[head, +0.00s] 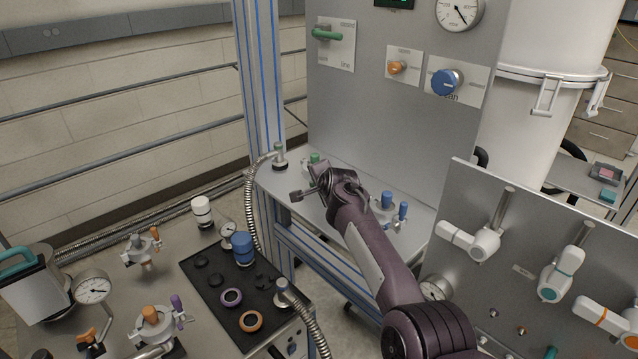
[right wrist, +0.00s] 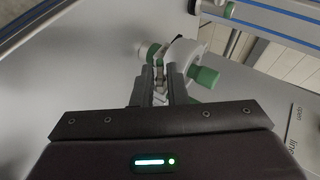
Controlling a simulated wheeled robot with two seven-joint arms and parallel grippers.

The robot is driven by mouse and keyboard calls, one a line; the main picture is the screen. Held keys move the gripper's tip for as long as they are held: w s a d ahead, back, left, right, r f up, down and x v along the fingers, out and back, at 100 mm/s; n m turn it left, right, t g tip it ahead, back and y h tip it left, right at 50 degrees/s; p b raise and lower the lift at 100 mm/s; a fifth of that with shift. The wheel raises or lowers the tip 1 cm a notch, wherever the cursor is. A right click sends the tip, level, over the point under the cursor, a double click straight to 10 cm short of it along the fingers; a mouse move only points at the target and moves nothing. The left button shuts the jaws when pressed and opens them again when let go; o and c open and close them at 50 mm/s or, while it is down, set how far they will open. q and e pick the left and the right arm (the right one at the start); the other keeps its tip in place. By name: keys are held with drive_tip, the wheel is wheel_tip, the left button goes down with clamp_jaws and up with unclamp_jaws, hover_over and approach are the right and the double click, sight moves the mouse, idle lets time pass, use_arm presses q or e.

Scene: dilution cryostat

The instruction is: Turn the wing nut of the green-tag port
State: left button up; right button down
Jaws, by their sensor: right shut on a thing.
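The green-tag port (head: 314,159) is on the grey shelf by the blue-striped post, mostly hidden behind my right gripper in the head view. In the right wrist view, the port shows a pale clamp ring (right wrist: 187,53) and a green knob (right wrist: 204,76). Its wing nut (right wrist: 158,77) lies between the fingertips, with a green-marked part just beyond. My right gripper (right wrist: 158,88) is shut on the wing nut, and its fingers hide much of it. The right gripper also shows in the head view (head: 308,187). My left gripper is not in view.
A blue-marked port (head: 387,200) stands on the same shelf, right of my right arm. A hose end (head: 280,160) stands left of the gripper. A grey panel (head: 390,110) rises behind the shelf. A valve panel (head: 530,240) stands at right.

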idle(0.3)
drive_tip(key=c, duration=1.6)
unclamp_jaws()
drive_tip(key=shift+w+a, duration=0.1)
drive_tip(key=shift+w, duration=0.05)
